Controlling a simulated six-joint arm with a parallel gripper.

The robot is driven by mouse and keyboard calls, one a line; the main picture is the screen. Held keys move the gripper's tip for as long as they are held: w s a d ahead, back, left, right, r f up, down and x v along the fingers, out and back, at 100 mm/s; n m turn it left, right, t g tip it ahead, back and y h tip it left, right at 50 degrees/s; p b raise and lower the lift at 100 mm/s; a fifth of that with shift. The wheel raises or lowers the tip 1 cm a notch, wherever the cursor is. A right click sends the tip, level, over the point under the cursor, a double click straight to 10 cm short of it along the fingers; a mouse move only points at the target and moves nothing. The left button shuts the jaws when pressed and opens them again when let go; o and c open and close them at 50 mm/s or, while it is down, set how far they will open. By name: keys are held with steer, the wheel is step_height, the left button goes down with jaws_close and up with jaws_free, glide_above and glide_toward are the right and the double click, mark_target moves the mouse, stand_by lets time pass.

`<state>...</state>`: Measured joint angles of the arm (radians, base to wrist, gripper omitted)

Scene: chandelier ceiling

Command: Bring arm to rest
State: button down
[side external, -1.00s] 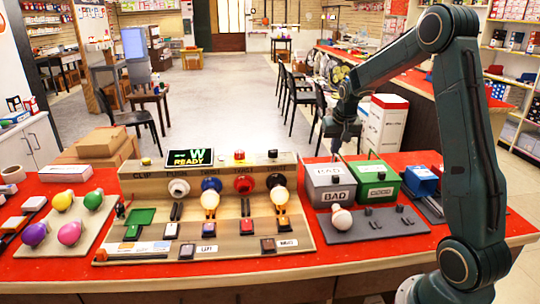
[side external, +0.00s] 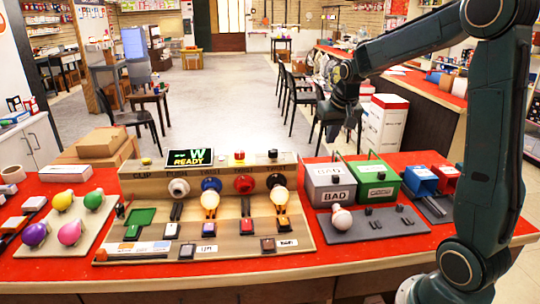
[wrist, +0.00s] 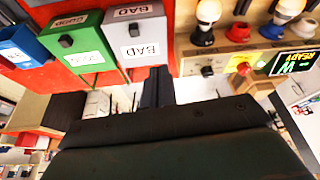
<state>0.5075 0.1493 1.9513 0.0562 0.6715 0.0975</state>
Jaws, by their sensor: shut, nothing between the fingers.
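My gripper (side external: 343,128) is raised above and behind the grey BAD bin, pointing down, with its fingers shut and empty. In the wrist view its dark fingers (wrist: 157,88) show together, beside the BAD bin (wrist: 138,40). The grey BAD bin (side external: 330,185) and the green GOOD bin (side external: 376,180) stand on the red table, each with a dark knob on its front. A white bulb (side external: 341,217) sits on the grey plate in front of the BAD bin. My gripper touches none of these.
A wooden test station (side external: 215,215) with several sockets, two bulbs and a screen reading READY stands left of the bins. A tray (side external: 65,222) of coloured bulbs is at far left. A blue bin (side external: 420,178) and a red bin (side external: 447,175) stand at right.

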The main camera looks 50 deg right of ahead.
steer(key=s+a+r+n+t+y, duration=0.1)
steer(key=s+a+r+n, duration=0.1)
steer(key=s+a, duration=0.8)
steer(key=s+a+r+n+t+y, duration=0.1)
steer(key=s+a+n, duration=0.4)
steer(key=s+a, duration=0.5)
steer(key=shift+a+r, duration=0.75)
steer(key=shift+a, duration=0.5)
